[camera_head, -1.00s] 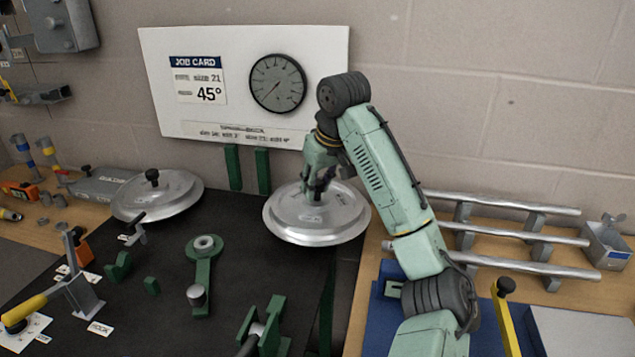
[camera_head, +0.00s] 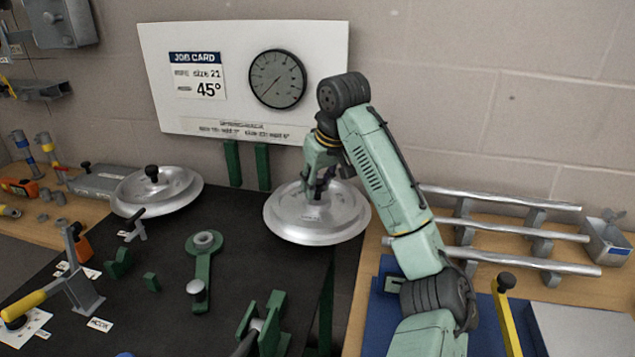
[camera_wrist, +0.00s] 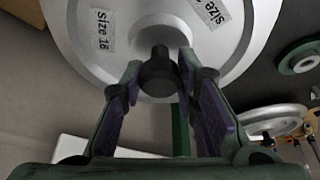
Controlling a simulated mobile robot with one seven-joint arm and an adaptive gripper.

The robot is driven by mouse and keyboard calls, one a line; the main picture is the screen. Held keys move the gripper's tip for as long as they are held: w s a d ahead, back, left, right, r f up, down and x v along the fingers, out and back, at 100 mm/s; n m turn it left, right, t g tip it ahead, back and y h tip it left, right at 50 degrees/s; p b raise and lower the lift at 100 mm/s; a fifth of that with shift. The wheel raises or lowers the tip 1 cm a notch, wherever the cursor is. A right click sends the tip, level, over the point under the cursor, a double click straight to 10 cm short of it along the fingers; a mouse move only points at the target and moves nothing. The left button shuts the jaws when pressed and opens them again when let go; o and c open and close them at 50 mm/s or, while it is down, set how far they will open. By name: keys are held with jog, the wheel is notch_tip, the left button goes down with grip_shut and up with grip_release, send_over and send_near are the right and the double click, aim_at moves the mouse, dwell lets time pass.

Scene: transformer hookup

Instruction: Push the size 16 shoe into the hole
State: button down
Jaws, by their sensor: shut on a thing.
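In the wrist view the two fingers (camera_wrist: 160,68) close around the black knob (camera_wrist: 158,75) at the disc's centre. The disc's underside is hidden, and I cannot make out the hole.
A similar silver disc (camera_head: 170,194) with a black knob lies at the left. A green arm with a ring (camera_head: 203,275) and green brackets (camera_head: 262,325) stand in front. Metal rails (camera_head: 515,236) lie at the right.

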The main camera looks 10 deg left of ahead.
jog(key=shift+f, duration=0.75)
jog(key=shift+f+b, duration=0.65)
jog(key=shift+f, duration=0.25)
jog(key=shift+d+r+p, duration=0.1)
jog(key=shift+r+p, duration=0.35)
jog(key=shift+p, duration=0.55)
jog(key=shift+s+a+r+p, duration=0.1)
jog(key=shift+s+a+p, duration=0.1)
jog(key=shift+p, duration=0.25)
jog(key=shift+w+r+p, duration=0.1)
jog(key=shift+r+p, duration=0.1)
jog(key=shift+p, duration=0.1)
dwell(0.5)
dwell(0.9)
